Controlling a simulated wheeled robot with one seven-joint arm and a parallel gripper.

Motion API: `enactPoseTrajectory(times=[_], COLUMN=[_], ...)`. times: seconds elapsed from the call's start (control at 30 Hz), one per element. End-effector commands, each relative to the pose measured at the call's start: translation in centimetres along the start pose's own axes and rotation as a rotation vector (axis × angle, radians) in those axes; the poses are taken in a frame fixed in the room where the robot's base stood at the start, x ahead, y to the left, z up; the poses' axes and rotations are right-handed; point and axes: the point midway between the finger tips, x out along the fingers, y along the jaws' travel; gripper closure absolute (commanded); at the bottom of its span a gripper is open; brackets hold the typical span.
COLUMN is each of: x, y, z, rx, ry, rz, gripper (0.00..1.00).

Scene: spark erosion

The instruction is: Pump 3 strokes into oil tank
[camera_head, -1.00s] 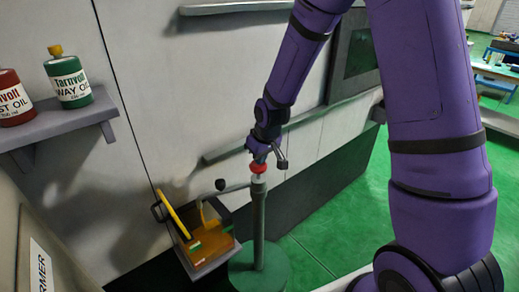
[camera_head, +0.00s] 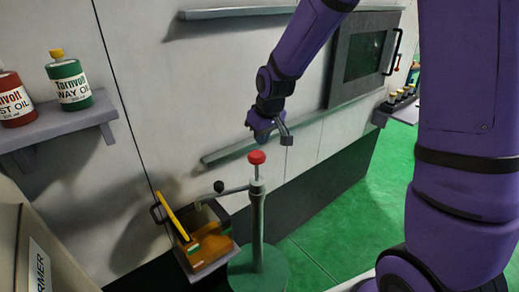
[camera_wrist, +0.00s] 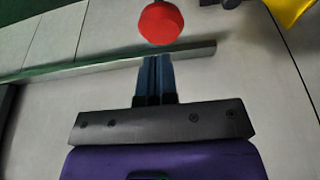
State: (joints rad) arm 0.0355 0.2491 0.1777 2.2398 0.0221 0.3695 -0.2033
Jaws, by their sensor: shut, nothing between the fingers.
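A green hand pump (camera_head: 257,215) stands upright on a round green base, with a red knob (camera_head: 257,157) on its thin rod. The knob stands clear above the pump's top. A spout runs left from the pump to over the open oil tank (camera_head: 220,262), whose yellow lid (camera_head: 176,220) is tilted up. Amber oil shows inside the tank. My gripper (camera_head: 262,139) is above the knob and apart from it. In the wrist view my gripper (camera_wrist: 157,62) has its fingers together and empty, and the red knob (camera_wrist: 160,23) shows beyond the fingertips.
A shelf (camera_head: 60,125) at left holds a red bottle (camera_head: 13,100) and a green bottle (camera_head: 70,80). A grey rail (camera_head: 235,149) runs along the wall behind my gripper. Green floor (camera_head: 355,205) is open to the right.

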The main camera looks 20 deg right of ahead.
Motion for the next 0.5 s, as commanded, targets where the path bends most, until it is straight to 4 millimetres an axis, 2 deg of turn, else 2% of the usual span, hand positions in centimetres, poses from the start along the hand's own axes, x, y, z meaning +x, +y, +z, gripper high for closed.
enactPoseTrajectory(times=[0.03,0.2,0.5], x=[-1.0,-3.4,-4.8], y=[0.0,0.0,0.0], z=[-0.1,-0.1,0.0], rx=[0.000,0.000,0.000], ry=[0.004,0.004,0.000], rz=[0.002,0.001,0.000], gripper=[1.00,1.00,1.00])
